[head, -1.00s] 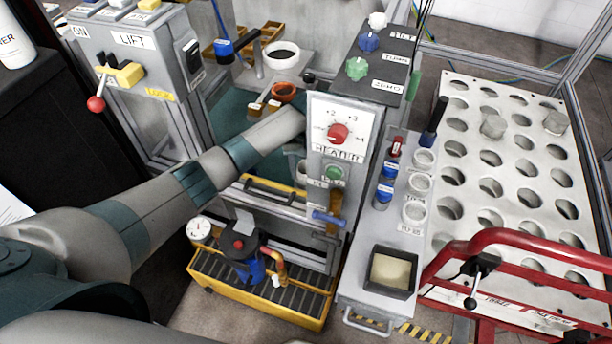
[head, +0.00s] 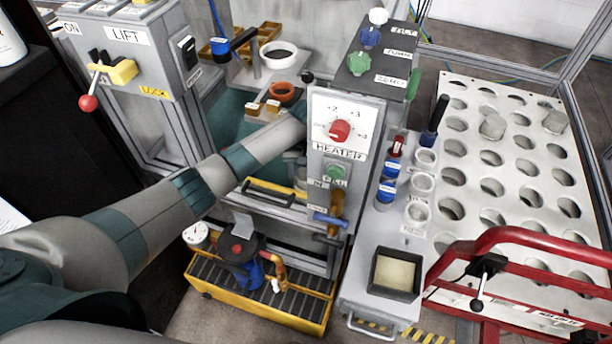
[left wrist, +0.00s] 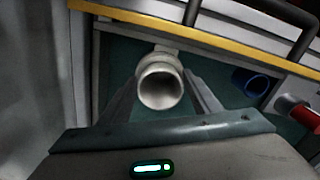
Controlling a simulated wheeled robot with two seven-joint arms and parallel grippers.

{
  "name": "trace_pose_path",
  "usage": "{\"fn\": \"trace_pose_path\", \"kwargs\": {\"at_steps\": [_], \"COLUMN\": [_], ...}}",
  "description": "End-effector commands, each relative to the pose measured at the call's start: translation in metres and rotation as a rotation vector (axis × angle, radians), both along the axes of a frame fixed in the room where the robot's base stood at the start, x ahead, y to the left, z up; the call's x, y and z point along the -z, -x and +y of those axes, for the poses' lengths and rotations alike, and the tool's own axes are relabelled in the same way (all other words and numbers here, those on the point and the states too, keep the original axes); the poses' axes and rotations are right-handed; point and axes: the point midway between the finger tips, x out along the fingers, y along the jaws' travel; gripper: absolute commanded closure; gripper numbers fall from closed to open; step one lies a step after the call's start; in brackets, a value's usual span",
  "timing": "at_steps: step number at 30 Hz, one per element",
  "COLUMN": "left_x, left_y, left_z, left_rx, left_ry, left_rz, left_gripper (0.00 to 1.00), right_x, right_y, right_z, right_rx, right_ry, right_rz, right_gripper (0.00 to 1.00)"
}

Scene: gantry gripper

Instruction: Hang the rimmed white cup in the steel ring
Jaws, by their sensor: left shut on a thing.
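The white cup (left wrist: 171,88) shows in the left wrist view, its open round end facing the camera. My left gripper (left wrist: 162,80) has one finger on each side of it and is shut on it. In the head view my left arm reaches in from the left, and its end goes behind the heater panel (head: 342,145), which hides most of the gripper and the cup. I cannot make out the steel ring for certain in either view. My right gripper is not in view.
A yellow-edged rail (left wrist: 235,50) with dark handles runs beyond the cup. A blue round piece (left wrist: 250,82) lies to its right. A perforated table (head: 470,130) is at the right.

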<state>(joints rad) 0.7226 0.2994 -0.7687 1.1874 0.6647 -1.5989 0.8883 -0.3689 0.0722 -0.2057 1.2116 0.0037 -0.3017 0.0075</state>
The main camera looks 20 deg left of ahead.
Motion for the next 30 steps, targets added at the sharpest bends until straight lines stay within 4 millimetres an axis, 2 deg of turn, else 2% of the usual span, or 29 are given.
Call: {"fn": "trace_pose_path", "kwargs": {"at_steps": [9, 10, 12, 30], "left_x": [0.013, 0.014, 0.015, 0.016], "left_y": [0.004, 0.005, 0.005, 0.006], "left_z": [0.000, 0.000, 0.000, 0.005], "left_rx": [0.000, 0.000, -0.001, -0.001], "left_ry": [0.001, 0.001, -0.001, -0.011], "left_rz": [0.007, 0.008, 0.010, 0.014], "left_gripper": [0.70, 0.38, 0.24, 0.24], "right_x": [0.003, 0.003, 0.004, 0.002], "right_y": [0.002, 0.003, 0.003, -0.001], "right_z": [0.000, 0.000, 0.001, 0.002], "right_rx": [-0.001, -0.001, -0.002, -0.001], "right_ry": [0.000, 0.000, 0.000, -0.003], "right_rz": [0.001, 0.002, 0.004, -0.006], "right_gripper": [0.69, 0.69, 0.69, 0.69]}}
